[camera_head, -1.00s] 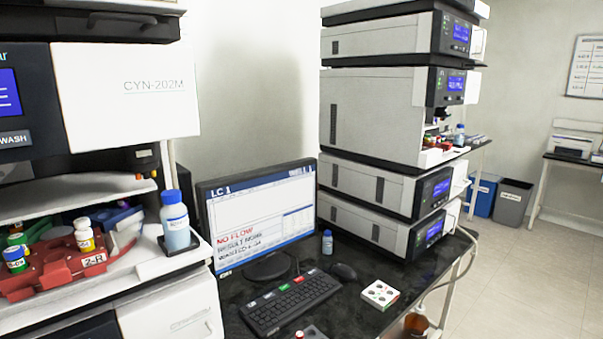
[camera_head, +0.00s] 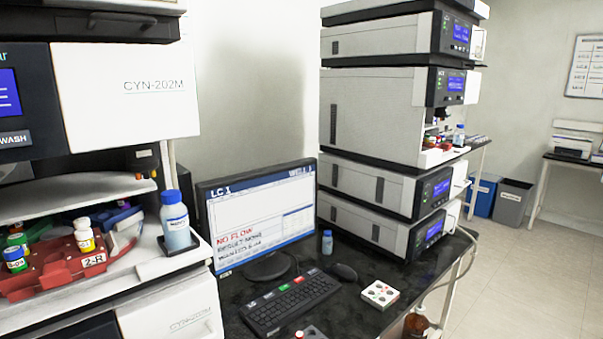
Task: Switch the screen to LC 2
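The monitor screen (camera_head: 262,216) stands on the dark bench between two instrument stacks. Its header reads LC 1, with red NO FLOW text and smaller, hard-to-read lines below. A black keyboard (camera_head: 291,302) lies in front of it, with a green and a red key along its top row. A dark mouse (camera_head: 344,272) lies right of the keyboard. Neither of my grippers is in view.
The left instrument holds a red rack (camera_head: 55,272) with capped vials and a blue-capped bottle (camera_head: 175,220). A column stack (camera_head: 375,115) stands right of the monitor. A small blue bottle (camera_head: 327,242) stands beside the monitor. A brown bottle (camera_head: 416,322) is below the bench edge. Open floor lies right.

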